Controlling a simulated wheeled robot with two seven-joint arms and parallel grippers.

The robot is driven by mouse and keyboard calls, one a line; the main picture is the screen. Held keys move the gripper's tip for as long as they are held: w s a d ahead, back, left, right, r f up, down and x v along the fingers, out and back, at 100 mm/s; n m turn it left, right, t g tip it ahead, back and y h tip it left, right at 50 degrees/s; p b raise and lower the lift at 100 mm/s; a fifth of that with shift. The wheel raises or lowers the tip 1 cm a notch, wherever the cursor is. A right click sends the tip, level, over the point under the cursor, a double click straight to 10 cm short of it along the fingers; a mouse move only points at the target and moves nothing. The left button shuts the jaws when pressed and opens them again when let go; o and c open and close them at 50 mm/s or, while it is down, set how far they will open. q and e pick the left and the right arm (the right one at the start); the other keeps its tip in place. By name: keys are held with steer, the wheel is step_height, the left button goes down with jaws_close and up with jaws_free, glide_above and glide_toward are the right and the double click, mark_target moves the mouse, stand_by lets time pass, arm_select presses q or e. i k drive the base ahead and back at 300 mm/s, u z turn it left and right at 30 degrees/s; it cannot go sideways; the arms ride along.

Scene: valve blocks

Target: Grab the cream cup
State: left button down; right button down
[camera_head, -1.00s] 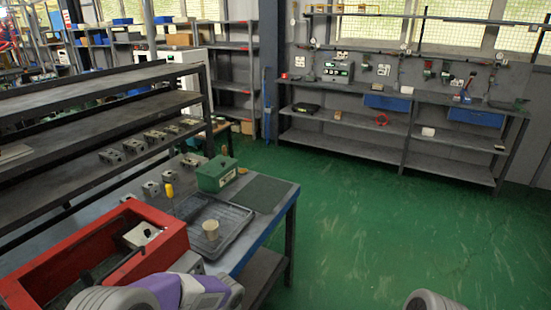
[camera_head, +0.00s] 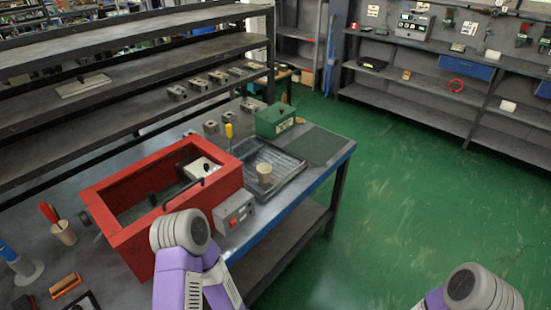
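A small cream cup (camera_head: 264,174) stands upright on the black ribbed tray (camera_head: 288,180) on the workbench, right of the red box. A second beige cup (camera_head: 64,234) stands at the far left of the bench with a red-handled item in it. A purple and grey part of my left arm shows at the bottom middle, in front of the red box. A piece of my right arm shows at the bottom right, over the floor. Neither gripper is in view.
A red open box (camera_head: 125,238) fills the bench's middle, with a grey box with a red button (camera_head: 233,213) beside it. A green box (camera_head: 275,121) and a yellow-handled item (camera_head: 229,131) stand behind the tray. Green floor (camera_head: 390,220) at right is clear.

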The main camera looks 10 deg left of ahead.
mark_target(264, 170)
steer(key=z, duration=0.7)
steer(key=i, duration=0.95)
steer(key=u, duration=2.55)
